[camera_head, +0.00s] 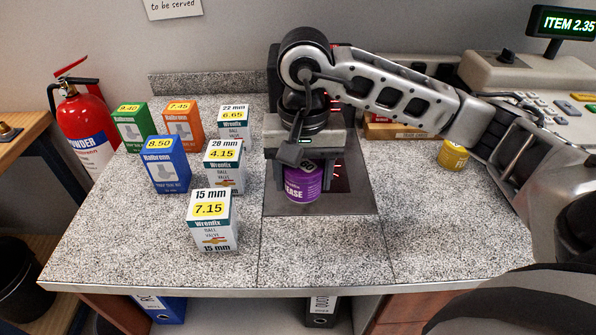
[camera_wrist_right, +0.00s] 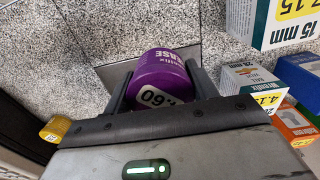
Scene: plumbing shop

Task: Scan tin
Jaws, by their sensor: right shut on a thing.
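My right gripper (camera_head: 302,178) is shut on a purple tin (camera_head: 303,188) with white lettering. The tin is upright over the dark scanner plate (camera_head: 348,203) set in the counter; I cannot tell whether it touches the plate. Red lines glow on the dark upright panel beside the gripper, which is largely hidden by my arm. The till display (camera_head: 563,23) reads ITEM 2.35. My left gripper is not in view.
Several boxes stand on the left of the counter, the nearest a 15 mm box (camera_head: 212,221). A yellow tin (camera_head: 453,155) stands at the right near the till (camera_head: 530,85). The counter front (camera_head: 330,245) is clear.

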